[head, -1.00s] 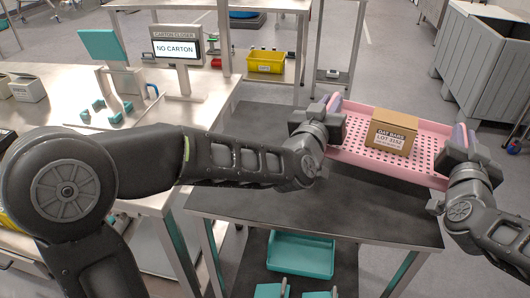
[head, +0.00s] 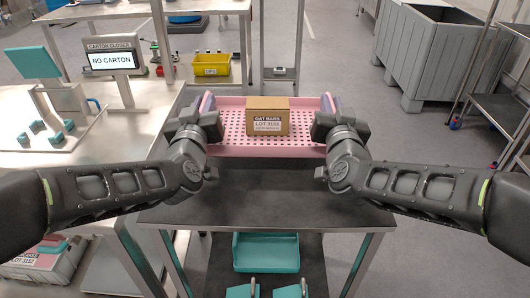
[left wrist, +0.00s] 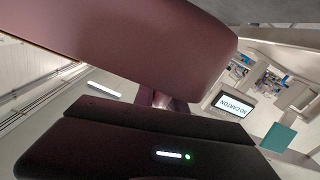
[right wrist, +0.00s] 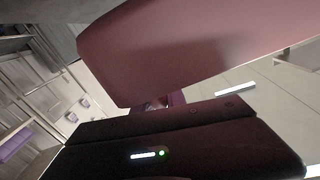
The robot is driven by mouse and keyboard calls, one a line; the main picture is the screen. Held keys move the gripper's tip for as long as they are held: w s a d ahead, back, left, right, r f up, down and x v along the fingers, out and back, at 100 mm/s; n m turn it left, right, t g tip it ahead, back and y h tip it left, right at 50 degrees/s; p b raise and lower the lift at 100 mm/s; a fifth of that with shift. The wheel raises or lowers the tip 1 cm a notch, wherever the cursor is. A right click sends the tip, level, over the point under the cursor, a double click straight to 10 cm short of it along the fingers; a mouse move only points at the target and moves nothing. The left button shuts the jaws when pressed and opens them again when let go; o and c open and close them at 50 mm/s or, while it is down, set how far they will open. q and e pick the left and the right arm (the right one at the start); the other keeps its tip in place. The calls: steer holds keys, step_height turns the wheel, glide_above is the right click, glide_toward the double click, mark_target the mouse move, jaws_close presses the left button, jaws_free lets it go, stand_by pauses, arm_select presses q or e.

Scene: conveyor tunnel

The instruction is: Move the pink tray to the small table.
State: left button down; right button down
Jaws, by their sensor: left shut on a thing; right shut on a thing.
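The pink tray (head: 265,151) has a perforated floor and carries a cardboard carton (head: 268,115) marked OAT BARS. The carton stands upright near its middle. My left gripper (head: 207,112) is shut on the tray's left end and my right gripper (head: 328,114) on its right end. The tray looks level at the far edge of a dark-topped table (head: 265,195); I cannot tell whether it touches it. Large pinkish surfaces, probably the tray ends, fill the upper part of the left wrist view (left wrist: 140,45) and right wrist view (right wrist: 190,50).
A steel workbench (head: 100,165) with a NO CARTON screen (head: 111,60) stands on the left. A yellow bin (head: 210,64) sits on a bench behind. Teal bins (head: 266,252) lie below the table.

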arm_select(q)
steer(key=shift+f, duration=0.25)
arm_select(e)
steer(key=shift+a+f, duration=0.1)
steer(key=shift+f, duration=0.15)
arm_select(q)
steer(key=shift+d+b, duration=0.1)
steer(key=shift+b, duration=0.2)
arm_select(e)
steer(key=shift+f, duration=0.1)
